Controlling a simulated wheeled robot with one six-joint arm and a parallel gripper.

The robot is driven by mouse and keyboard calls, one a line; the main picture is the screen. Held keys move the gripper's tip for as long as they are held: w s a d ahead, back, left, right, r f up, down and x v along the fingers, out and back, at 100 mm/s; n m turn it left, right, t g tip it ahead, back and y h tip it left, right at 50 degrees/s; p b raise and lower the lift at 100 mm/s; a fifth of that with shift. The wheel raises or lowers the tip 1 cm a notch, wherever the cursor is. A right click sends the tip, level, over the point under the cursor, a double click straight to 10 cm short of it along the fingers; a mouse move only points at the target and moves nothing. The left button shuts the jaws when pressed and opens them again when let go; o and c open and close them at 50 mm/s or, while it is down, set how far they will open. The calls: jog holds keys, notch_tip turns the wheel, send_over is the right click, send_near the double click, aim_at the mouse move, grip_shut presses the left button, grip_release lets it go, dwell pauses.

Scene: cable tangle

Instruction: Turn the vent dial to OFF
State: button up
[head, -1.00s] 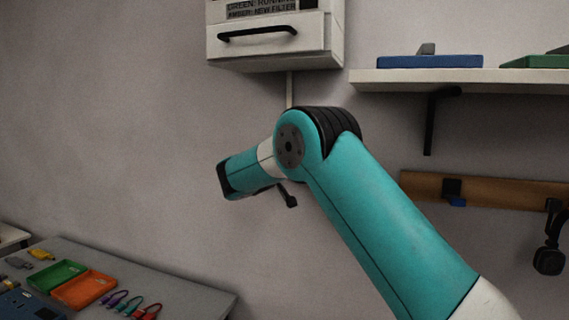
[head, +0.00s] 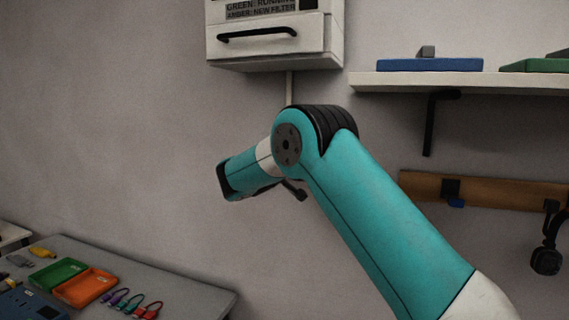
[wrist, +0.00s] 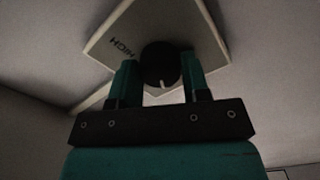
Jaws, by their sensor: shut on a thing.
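In the wrist view, the vent dial (wrist: 158,62) is a round black knob with a white pointer mark on its near edge. It sits on a pale plate (wrist: 112,38) that appears tilted in the picture. The word HIGH is readable upside down left of the dial; no OFF label can be made out. My gripper (wrist: 159,72) has its two teal fingers on either side of the dial, shut on it. In the head view, my arm hides the dial, and the gripper fingers are not visible.
A white wall cabinet (head: 270,52) with a black handle hangs above my arm. A shelf (head: 460,80) with blue and green items and a wooden rail (head: 490,190) are on the right. A grey table (head: 170,275) with green and orange trays stands lower left.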

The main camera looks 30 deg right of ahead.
jog(key=o, duration=0.9)
jog(key=b+v, duration=0.7)
jog(key=v, duration=1)
jog(key=shift+s+a, duration=0.2)
jog(key=shift+f, duration=0.15)
